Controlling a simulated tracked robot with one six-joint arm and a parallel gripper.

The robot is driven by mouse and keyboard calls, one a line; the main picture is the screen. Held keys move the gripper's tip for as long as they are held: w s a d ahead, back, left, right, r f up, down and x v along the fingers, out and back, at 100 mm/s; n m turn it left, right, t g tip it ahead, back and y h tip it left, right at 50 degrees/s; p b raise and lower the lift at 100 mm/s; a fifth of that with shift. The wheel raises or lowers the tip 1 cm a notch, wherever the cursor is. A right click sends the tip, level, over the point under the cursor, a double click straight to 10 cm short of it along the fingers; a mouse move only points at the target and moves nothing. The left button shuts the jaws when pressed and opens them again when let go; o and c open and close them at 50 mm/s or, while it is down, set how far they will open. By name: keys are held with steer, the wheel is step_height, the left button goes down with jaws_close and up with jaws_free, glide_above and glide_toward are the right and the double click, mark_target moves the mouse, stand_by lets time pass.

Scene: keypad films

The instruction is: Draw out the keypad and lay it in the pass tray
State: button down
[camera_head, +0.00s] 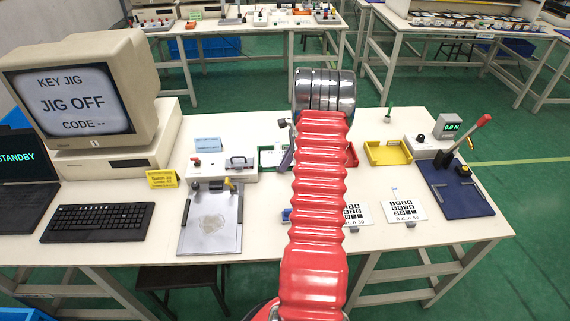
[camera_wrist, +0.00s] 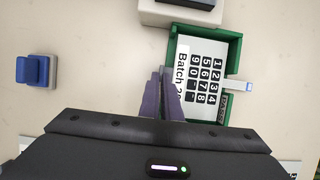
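A white keypad (camera_wrist: 203,75) with black keys and a "Batch" label lies inside the green tray (camera_wrist: 235,48) in the wrist view. Its narrow tail (camera_wrist: 238,85) sticks out over the tray's right wall. The green tray also shows in the head view (camera_head: 266,158), partly hidden by my arm. My gripper (camera_wrist: 161,72) has two purple fingers with a narrow gap between them. Nothing is seen held. The fingertips are at the tray's left side, beside the label; I cannot tell their height above it. My gripper shows small in the head view (camera_head: 287,153).
A red tray (camera_head: 353,155) and a yellow tray (camera_head: 387,154) stand to the right. Keypads on white cards (camera_head: 404,206) lie in front. A clamp board (camera_head: 211,222), a monitor (camera_head: 77,95) and a lever press (camera_head: 460,185) flank them. A blue block (camera_wrist: 32,70) sits left.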

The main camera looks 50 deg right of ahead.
steer(key=shift+f, duration=0.3)
steer(key=c, duration=2.4)
jaws_free()
steer(key=shift+c, duration=0.2)
steer(key=o, duration=0.5)
steer(key=v, duration=1.3)
steer(key=shift+d+r, duration=0.1)
steer(key=shift+r, duration=0.25)
